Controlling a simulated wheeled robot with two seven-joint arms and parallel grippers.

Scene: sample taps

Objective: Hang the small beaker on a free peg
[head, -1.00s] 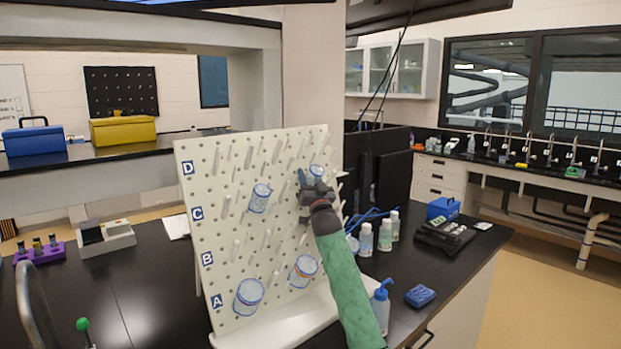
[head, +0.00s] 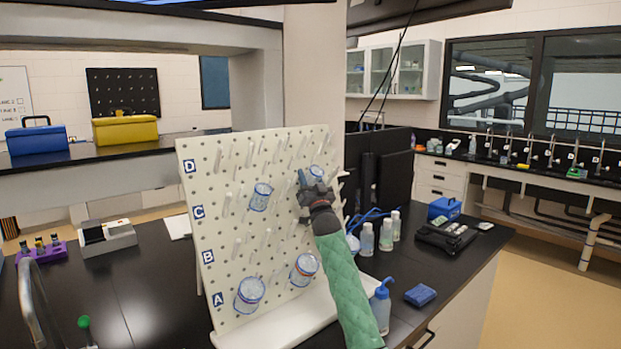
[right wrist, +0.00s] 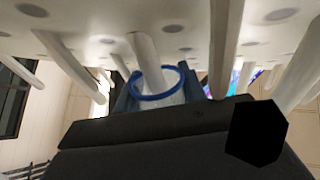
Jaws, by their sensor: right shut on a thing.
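The small beaker (head: 316,173) is clear with a blue rim and is held at the upper right of the white pegboard (head: 222,275). My right gripper (head: 311,183) is shut on it, close to the board's face. In the right wrist view the beaker's blue rim (right wrist: 136,92) faces the board, and a white peg (right wrist: 146,58) appears to reach into its mouth. How deep the peg sits is hard to tell. The fingers (right wrist: 122,100) are partly hidden behind the dark gripper body. My left gripper is not in view.
Other beakers hang on the board: one in the upper middle (head: 260,196), one at lower left (head: 249,294) and one at lower right (head: 304,268). Many pegs are bare. Bottles (head: 367,239) and a blue-capped wash bottle (head: 381,308) stand right of the board.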

